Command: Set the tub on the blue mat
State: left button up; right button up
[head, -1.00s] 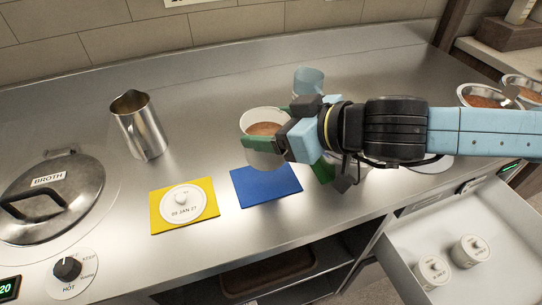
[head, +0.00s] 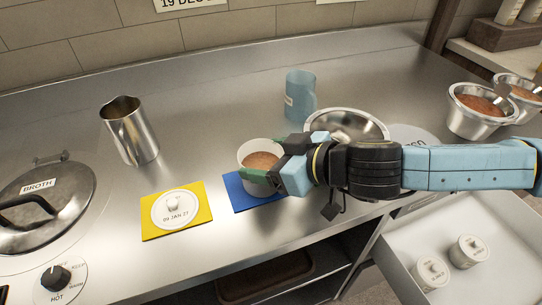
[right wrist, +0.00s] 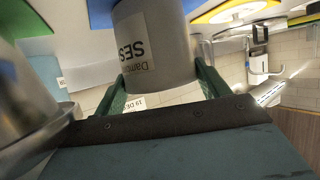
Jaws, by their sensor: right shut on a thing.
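The white tub (head: 262,185) holds brown sauce and is upright. My right gripper (head: 262,162) is shut on it, with green fingers on either side of its wall. In the right wrist view the tub (right wrist: 155,50) sits between the fingers and shows a printed label. The blue mat (head: 236,197) lies on the steel counter. In the head view the tub overlaps the mat and hides much of it; I cannot tell whether its base touches the mat. My left gripper is not in view.
A yellow mat (head: 150,228) with a white lid (head: 180,212) lies left of the blue mat. A steel jug (head: 135,138), a blue cup (head: 300,96) and a steel bowl (head: 360,118) stand further back. An open drawer (head: 405,245) holding small tubs is at front right.

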jog(key=shift+f, duration=0.45)
jog(key=o, duration=0.9)
